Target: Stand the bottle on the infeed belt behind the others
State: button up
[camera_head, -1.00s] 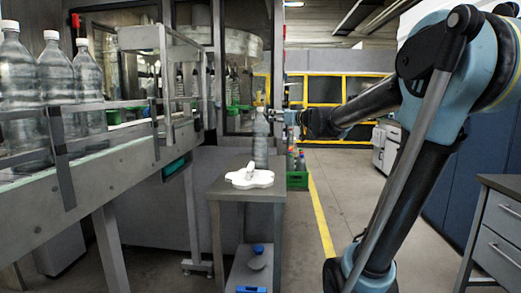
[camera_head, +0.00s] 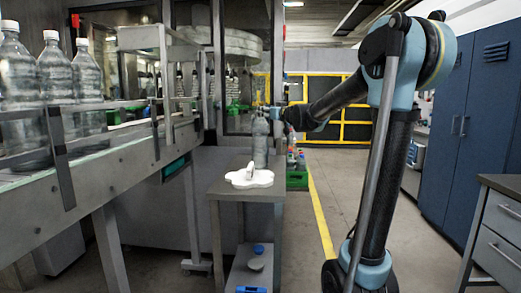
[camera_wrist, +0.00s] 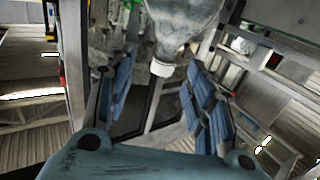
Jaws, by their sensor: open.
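A clear bottle (camera_head: 260,143) stands upright on the small side table (camera_head: 242,192), next to a white pad. In the wrist view the bottle (camera_wrist: 186,22) appears neck-down, with its white cap (camera_wrist: 162,69) between the blue finger pads. My gripper (camera_wrist: 162,90) is open around the cap end, with visible gaps on both sides. In the head view my gripper (camera_head: 276,114) is at the bottle's top, seen small. The infeed belt (camera_head: 100,150) runs along the left, with several clear white-capped bottles (camera_head: 55,75) standing on it.
A guard rail (camera_head: 62,112) with upright posts runs along the belt's near side. The white pad (camera_head: 246,178) bears a small upright piece. A green crate (camera_head: 297,178) with bottles stands on the floor behind the table. Grey drawers (camera_head: 500,228) stand at right.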

jog(key=shift+a+x, duration=0.2)
jog(key=shift+x, duration=3.15)
jog(key=shift+s, duration=0.15)
jog(key=shift+c, duration=0.6)
grip_shut()
